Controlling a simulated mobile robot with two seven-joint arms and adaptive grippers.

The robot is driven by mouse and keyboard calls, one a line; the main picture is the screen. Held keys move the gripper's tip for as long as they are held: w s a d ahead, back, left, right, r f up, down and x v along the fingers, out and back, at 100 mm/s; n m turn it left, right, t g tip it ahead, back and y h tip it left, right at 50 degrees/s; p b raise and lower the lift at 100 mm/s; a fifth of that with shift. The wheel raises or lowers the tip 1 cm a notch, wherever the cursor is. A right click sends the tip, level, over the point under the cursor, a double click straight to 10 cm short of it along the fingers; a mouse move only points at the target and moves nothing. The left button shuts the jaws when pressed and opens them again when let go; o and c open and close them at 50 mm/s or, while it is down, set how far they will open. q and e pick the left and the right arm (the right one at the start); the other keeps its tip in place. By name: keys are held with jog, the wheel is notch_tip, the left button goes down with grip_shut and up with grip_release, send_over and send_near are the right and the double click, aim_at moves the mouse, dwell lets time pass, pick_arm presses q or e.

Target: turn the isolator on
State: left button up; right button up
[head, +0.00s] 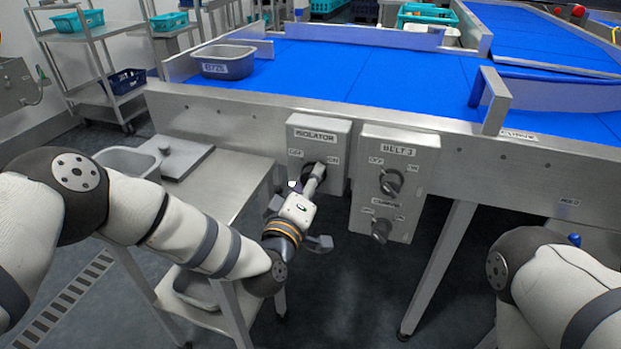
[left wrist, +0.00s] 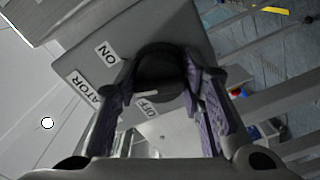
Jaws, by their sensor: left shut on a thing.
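The isolator (head: 318,149) is a grey box on the conveyor's side, with an OFF label at its upper left and an ON label at its upper right. Its dark round knob (head: 308,171) is partly covered by my left gripper (head: 318,172). In the left wrist view, the two fingers of the gripper are closed around the knob (left wrist: 162,72), one on each side. The ON label (left wrist: 108,52) and OFF label (left wrist: 147,110) show beside it. I cannot tell which label the knob points to. My right gripper is outside both views.
The Belt 3 box (head: 399,160), with two dark knobs, is just right of the isolator. A steel side table (head: 222,185) stands at the left under my left arm. The blue conveyor belt (head: 340,70) carries a grey tub (head: 224,67).

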pick_arm(q)
jog(key=m+p, duration=0.1)
jog(key=m, duration=0.4)
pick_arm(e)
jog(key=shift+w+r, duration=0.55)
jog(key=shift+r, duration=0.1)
pick_arm(q)
jog(key=shift+m, duration=0.3)
jog(key=o, duration=1.1)
jog(key=shift+o, duration=0.2)
jog(key=shift+s, duration=0.1)
jog(key=v, duration=1.1)
jog(key=shift+s+a, duration=0.2)
jog(key=shift+s, duration=0.15)
